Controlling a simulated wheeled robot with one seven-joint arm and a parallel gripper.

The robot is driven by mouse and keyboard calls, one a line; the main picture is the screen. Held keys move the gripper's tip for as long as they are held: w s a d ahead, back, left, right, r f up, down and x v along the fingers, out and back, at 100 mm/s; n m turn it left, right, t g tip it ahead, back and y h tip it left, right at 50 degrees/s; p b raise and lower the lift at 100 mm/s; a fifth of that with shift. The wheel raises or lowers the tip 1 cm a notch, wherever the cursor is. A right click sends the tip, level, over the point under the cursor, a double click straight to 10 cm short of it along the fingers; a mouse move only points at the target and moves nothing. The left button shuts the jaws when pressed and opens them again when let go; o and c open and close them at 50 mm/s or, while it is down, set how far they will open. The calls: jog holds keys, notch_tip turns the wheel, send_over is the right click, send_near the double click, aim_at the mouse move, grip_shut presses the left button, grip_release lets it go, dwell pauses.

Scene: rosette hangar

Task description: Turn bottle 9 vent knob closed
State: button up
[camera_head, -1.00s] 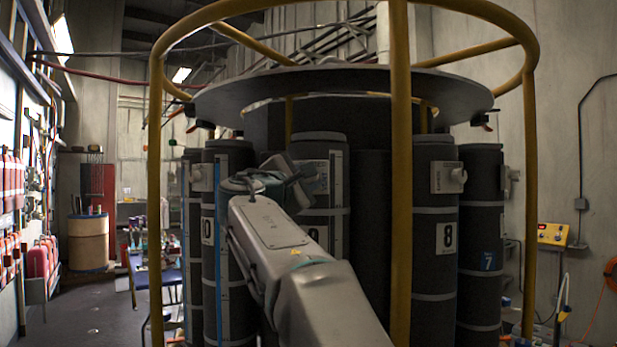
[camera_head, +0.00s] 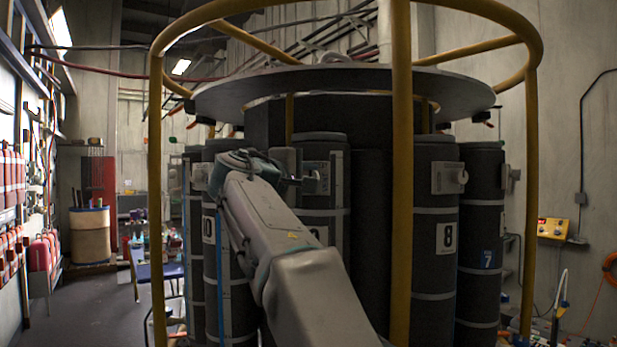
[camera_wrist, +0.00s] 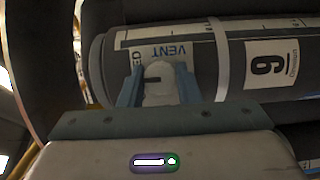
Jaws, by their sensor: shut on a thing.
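Bottle 9 (camera_head: 322,210) is a dark upright cylinder in the ring of bottles, partly hidden behind my arm in the head view. In the wrist view it lies sideways across the picture, with its white "9" label (camera_wrist: 266,65) at the right. Its vent knob (camera_wrist: 158,88) is pale with a dark mark, in front of a light plate (camera_wrist: 150,40) reading "VENT" and part of a word ending in "ED". My gripper (camera_wrist: 158,80) has its two blue-grey fingers on either side of the knob, shut on it. In the head view my gripper (camera_head: 303,181) is at the upper front of bottle 9.
Bottle 8 (camera_head: 436,275) stands to the right behind a yellow post (camera_head: 401,200) of the cage. Bottle 10 (camera_head: 212,280) stands to the left, close to my arm. A dark round plate (camera_head: 345,80) hangs above the bottles. Open floor (camera_head: 95,310) lies at the left.

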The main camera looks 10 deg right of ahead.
dwell(0.3)
jog(key=o, duration=1)
jog(key=b+v, duration=0.3)
jog(key=v, duration=1.1)
jog(key=shift+r, duration=0.1)
jog(key=shift+w, duration=0.1)
